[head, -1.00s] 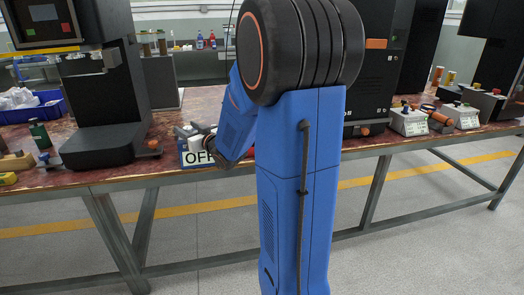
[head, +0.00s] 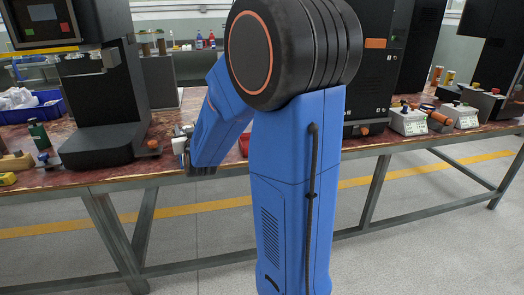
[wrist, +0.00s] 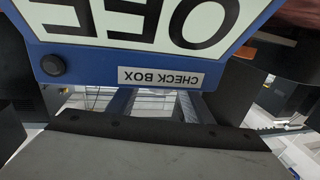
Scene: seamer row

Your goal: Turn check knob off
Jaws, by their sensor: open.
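In the wrist view, a blue box (wrist: 76,70) labelled "CHECK BOX" appears upside down and close up, with a white face carrying large black "OFF" lettering. A round black knob (wrist: 52,66) sits near its corner, to the left of the label. My gripper (wrist: 156,104) is open, its two fingers apart and partly hidden by the box; I cannot tell whether they touch it. Nothing shows between them. In the head view, my gripper (head: 180,143) is at the table's front edge, and my arm hides most or all of the box.
A black machine (head: 108,100) stands on the table left of my gripper, with a small orange-topped part (head: 153,145) by its base. Small control boxes (head: 408,122) stand to the right. The floor before the table is clear.

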